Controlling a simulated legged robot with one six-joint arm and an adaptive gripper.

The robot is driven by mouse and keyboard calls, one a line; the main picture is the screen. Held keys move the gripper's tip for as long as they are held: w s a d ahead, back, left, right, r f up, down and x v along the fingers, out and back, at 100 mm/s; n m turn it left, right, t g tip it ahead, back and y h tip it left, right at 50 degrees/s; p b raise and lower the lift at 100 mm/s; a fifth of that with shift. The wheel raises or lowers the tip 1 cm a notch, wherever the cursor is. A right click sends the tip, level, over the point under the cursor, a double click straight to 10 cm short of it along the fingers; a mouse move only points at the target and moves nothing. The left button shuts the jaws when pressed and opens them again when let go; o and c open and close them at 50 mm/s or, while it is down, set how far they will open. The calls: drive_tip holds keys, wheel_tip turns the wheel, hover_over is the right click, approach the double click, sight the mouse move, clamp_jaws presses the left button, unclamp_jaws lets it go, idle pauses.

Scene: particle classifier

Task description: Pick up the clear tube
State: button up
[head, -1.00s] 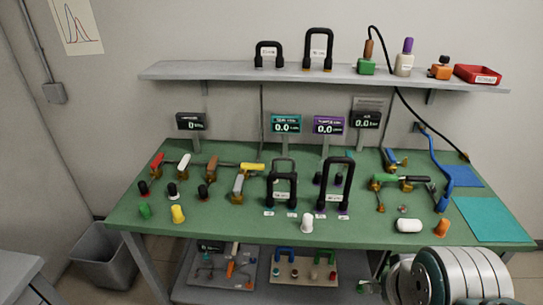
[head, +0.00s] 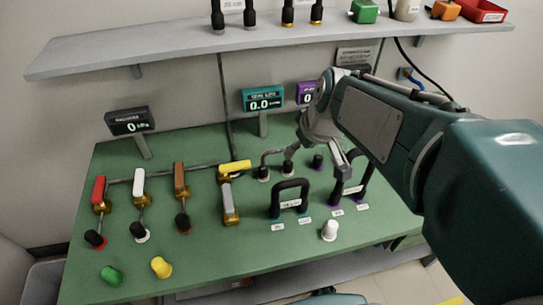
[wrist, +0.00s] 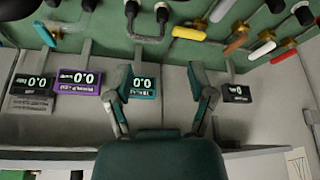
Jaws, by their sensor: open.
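A grey arched tube (head: 275,153) with two black ends stands at the back of the green bench; it could be the clear tube, but I cannot tell whether it is see-through. It also shows at the top of the wrist view (wrist: 146,38). Two black U-shaped pieces with labels, one on the left (head: 290,187) and one on the right (head: 364,172), stand in front of it. My gripper (head: 322,150) is open and empty, above the back of the bench and just right of the grey tube. In the wrist view its fingers (wrist: 159,80) are spread apart.
Red (head: 99,190), white (head: 139,183), orange (head: 180,178) and yellow (head: 234,167) handles stand to the left. A white knob (head: 330,231) lies near the front. Displays (head: 263,99) line the back wall below a shelf (head: 180,58).

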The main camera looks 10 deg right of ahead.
drive_tip(key=w+d+f+n+y, duration=0.1)
drive_tip(key=w+d+f+n, duration=0.25)
drive_tip(key=w+f, duration=0.7)
drive_tip(key=shift+g, duration=0.4)
drive_tip(key=w+f, duration=0.1)
drive_tip(key=f, duration=0.2)
drive_tip(key=w+f, duration=0.2)
drive_tip(key=f, duration=0.1)
drive_tip(key=w+f, duration=0.2)
drive_tip(key=f, duration=0.1)
drive_tip(key=shift+w+a+f, duration=0.1)
drive_tip(key=shift+w+a, duration=0.1)
drive_tip(key=shift+a, duration=0.2)
clamp_jaws()
